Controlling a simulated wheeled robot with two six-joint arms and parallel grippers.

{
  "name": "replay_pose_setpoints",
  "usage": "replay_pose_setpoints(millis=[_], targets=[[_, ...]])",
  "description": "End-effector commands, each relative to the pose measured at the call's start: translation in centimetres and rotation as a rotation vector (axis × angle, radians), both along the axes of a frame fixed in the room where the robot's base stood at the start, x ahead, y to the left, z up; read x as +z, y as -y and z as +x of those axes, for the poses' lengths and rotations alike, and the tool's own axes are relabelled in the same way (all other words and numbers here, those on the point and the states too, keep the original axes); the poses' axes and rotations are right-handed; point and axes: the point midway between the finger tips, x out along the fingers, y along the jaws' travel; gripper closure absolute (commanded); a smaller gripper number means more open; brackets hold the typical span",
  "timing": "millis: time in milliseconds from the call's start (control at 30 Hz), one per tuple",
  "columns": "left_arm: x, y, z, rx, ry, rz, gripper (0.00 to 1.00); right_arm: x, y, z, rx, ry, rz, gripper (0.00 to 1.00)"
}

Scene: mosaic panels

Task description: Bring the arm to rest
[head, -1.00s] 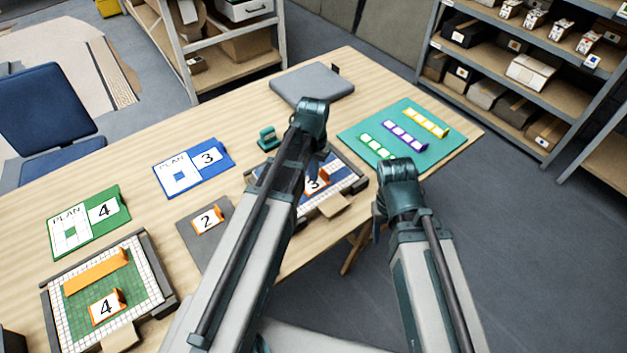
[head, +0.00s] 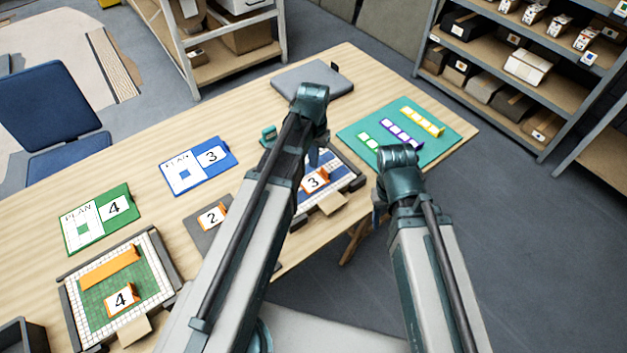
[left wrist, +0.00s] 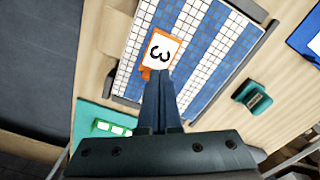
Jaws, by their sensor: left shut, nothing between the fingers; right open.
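My left gripper (left wrist: 158,76) is shut and empty in the left wrist view, its fingers pointing at the orange-edged card marked 3 (left wrist: 160,50) on the blue and white mosaic panel (left wrist: 215,55). Whether it touches the card cannot be told. In the head view my left arm reaches over the table, and its wrist hangs beside that panel (head: 346,181). My right gripper (head: 379,212) is at the table's front edge, largely hidden by its own arm, with its jaws apart and nothing seen in them.
The green panel (head: 150,262) with a card 4 lies at the left on the table (head: 85,187). A teal mat (head: 445,142) with tile strips lies at the right, a grey case (head: 330,82) at the back. Open floor (head: 490,240) lies right of the table.

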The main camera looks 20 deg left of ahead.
Motion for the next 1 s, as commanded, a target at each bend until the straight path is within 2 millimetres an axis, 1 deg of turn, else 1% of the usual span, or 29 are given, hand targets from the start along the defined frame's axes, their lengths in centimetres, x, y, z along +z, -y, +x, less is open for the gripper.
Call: replay_pose_setpoints(millis=[67, 133, 167, 267, 300, 400, 500, 533, 600, 667, 1000], targets=[[0.0, 0.0, -0.1, -0.001, 0.0, 0.0, 1.0, 0.0, 0.0, 0.0, 0.0, 0.0, 0.0, 0.5], [0.0, 0.7, -0.8, -0.011, -0.003, 0.003, 1.0, 0.0, 0.0, 0.0, 0.0, 0.0, 0.0, 0.5], [0.0, 1.4, -1.5, -0.019, -0.005, 0.007, 1.0, 0.0, 0.0, 0.0, 0.0, 0.0, 0.0, 0.5], [0.0, 4.3, -5.0, -0.067, -0.015, 0.029, 1.0, 0.0, 0.0, 0.0, 0.0, 0.0, 0.0, 0.5], [0.0, 5.5, -6.5, -0.087, -0.019, 0.04, 1.0, 0.0, 0.0, 0.0, 0.0, 0.0, 0.0, 0.5], [0.0, 7.9, -10.0, -0.133, -0.028, 0.068, 1.0, 0.0, 0.0, 0.0, 0.0, 0.0, 0.0, 0.5], [0.1, 9.4, -12.6, -0.167, -0.031, 0.087, 1.0, 0.0, 0.0, 0.0, 0.0, 0.0, 0.0, 0.5], [0.1, 9.7, -13.2, -0.175, -0.032, 0.093, 1.0, 0.0, 0.0, 0.0, 0.0, 0.0, 0.0, 0.5], [0.1, 10.2, -14.0, -0.187, -0.034, 0.102, 1.0, 0.0, 0.0, 0.0, 0.0, 0.0, 0.0, 0.5], [0.1, 10.4, -14.4, -0.192, -0.035, 0.106, 1.0, 0.0, 0.0, 0.0, 0.0, 0.0, 0.0, 0.5], [0.1, 10.5, -14.3, -0.192, -0.035, 0.107, 1.0, 0.0, 0.0, 0.0, 0.0, 0.0, 0.0, 0.5]])
